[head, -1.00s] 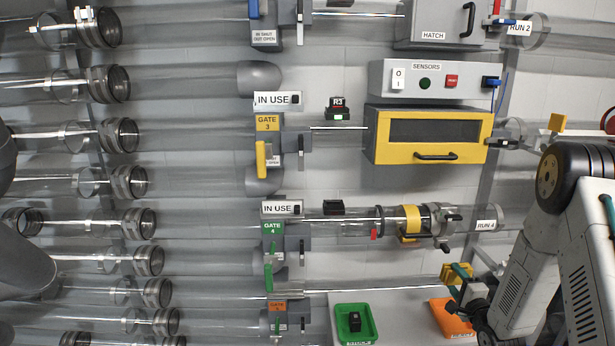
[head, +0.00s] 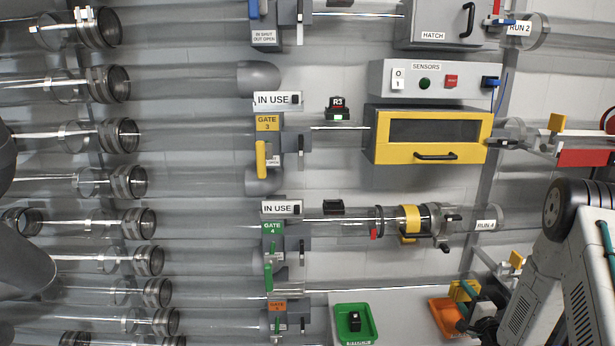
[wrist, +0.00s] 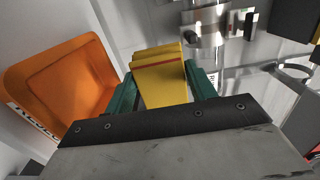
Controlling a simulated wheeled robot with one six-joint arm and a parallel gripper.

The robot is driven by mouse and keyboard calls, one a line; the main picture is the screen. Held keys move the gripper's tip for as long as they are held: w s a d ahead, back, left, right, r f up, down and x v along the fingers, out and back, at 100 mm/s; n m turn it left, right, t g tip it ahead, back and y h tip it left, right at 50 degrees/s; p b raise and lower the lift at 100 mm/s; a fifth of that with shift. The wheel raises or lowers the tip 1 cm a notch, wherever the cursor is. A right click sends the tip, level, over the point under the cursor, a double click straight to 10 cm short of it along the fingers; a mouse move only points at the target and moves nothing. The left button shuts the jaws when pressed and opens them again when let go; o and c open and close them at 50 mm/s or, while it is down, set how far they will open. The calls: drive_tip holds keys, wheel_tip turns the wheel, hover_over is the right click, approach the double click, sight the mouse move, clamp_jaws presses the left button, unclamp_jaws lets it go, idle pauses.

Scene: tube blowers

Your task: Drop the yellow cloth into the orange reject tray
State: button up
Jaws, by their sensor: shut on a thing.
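The yellow cloth (wrist: 160,78) is a folded yellow block with a red stripe, held between the two green fingers in the wrist view. My gripper (wrist: 158,90) is shut on it. In the head view my gripper (head: 470,300) is at the lower right, with the yellow cloth (head: 462,290) at its tip. The orange reject tray (head: 440,311) is just below and behind it, partly hidden by the gripper. In the wrist view the empty floor of the orange tray (wrist: 62,85) lies to the left of the cloth. The cloth is outside the tray's outline there.
Bare shelf lies between the trays.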

drive_tip(key=o, duration=1.1)
drive_tip(key=s, duration=0.7)
drive_tip(key=shift+s+d, duration=0.3)
drive_tip(key=shift+s, duration=0.1)
